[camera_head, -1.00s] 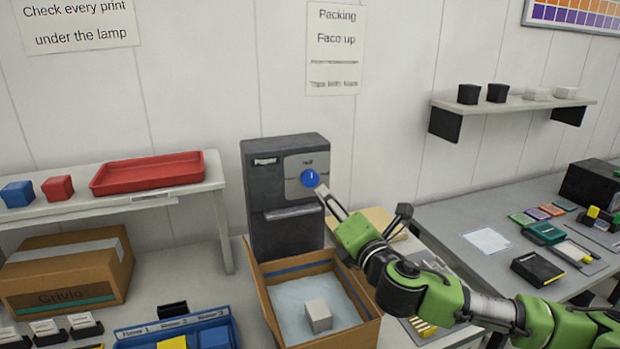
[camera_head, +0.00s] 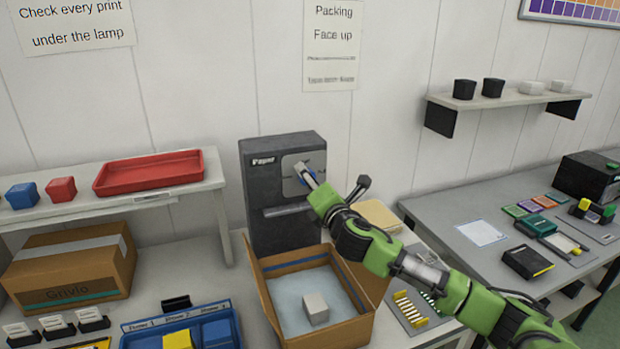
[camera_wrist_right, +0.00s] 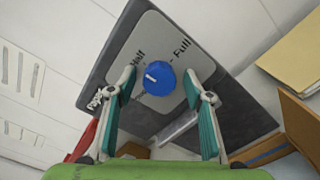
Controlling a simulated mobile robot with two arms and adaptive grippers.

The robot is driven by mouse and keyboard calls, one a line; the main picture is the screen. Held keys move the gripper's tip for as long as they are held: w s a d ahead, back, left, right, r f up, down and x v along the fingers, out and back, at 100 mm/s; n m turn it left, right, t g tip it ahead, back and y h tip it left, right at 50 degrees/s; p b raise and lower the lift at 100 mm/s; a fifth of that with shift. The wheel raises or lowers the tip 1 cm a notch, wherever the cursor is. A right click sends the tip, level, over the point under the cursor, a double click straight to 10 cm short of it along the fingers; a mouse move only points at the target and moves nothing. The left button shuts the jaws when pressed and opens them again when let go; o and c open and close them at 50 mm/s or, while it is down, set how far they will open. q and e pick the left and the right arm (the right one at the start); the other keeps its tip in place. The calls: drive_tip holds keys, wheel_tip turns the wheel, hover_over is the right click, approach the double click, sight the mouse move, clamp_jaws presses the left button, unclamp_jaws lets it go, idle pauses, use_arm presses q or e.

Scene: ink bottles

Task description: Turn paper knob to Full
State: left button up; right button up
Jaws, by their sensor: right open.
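The dark grey paper machine (camera_head: 262,190) stands against the wall behind an open carton. Its round blue knob (camera_wrist_right: 159,78) sits on a light grey plate (camera_wrist_right: 163,40) marked "Half" and "Full". In the right wrist view the knob's white mark points left, on the "Half" side and away from "Full". My right gripper (camera_head: 325,176) is at the machine's front and partly hides the knob in the head view. In the right wrist view its fingers (camera_wrist_right: 160,82) are open, one on each side of the knob, with gaps visible. My left gripper is not in view.
The open carton (camera_head: 349,327) with a pale block (camera_head: 316,308) stands below the knob. A red tray (camera_head: 150,172) lies on the left shelf. A blue divided tray (camera_head: 180,325) is at front left. A side table (camera_head: 440,217) is at right.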

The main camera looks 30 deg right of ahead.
drive_tip(key=shift+c, duration=1.2)
drive_tip(key=c, duration=0.9)
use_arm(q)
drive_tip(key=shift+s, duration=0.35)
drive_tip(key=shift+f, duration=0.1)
use_arm(e)
drive_tip(key=shift+m, duration=0.4)
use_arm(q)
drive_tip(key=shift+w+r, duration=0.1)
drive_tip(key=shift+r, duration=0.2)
use_arm(e)
drive_tip(key=m, duration=1.6)
drive_tip(key=shift+f+m, duration=0.1)
drive_tip(key=shift+m, duration=0.6)
